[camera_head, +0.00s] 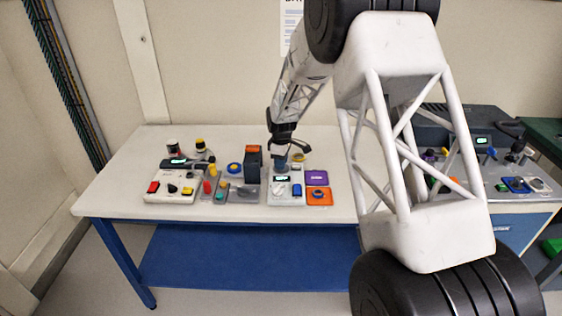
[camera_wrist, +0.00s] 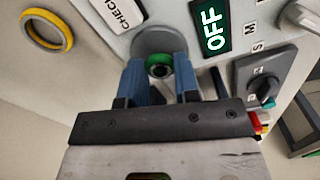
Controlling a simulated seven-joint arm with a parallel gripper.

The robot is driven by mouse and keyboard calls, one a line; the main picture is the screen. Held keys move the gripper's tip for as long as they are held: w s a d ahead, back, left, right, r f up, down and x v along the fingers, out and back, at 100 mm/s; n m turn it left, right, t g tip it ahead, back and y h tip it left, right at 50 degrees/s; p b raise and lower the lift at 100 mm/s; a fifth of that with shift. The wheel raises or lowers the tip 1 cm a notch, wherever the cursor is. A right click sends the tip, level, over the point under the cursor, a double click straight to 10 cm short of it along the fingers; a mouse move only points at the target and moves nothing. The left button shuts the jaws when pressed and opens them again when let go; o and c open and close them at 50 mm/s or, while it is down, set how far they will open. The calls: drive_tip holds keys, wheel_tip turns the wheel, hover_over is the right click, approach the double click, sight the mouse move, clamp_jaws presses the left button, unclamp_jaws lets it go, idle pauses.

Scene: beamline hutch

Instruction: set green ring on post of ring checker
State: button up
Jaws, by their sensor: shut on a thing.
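In the wrist view, my gripper (camera_wrist: 158,68) is shut on the green ring (camera_wrist: 157,56), with one blue finger on each side of it. The ring is right over the round grey base on the ring checker (camera_wrist: 224,70). A dark round piece with a pale centre shows in the ring's hole; I cannot tell whether it is the post or how far down the ring sits. The checker's display reads OFF. In the head view, my gripper (camera_head: 281,160) points down at the back of the white checker (camera_head: 286,199); the green ring is not discernible there.
A yellow ring (camera_wrist: 47,31) lies beside the checker. A dark box with an orange top (camera_head: 253,160) stands close to its left. A purple tray (camera_head: 317,177) and an orange tray (camera_head: 328,196) are at its right. A white device (camera_head: 172,195) stands further left. The table's front edge is clear.

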drive_tip(key=shift+f, duration=0.25)
idle(0.4)
drive_tip(key=o, duration=1)
drive_tip(key=shift+c, duration=0.2)
drive_tip(key=shift+r, duration=3.9)
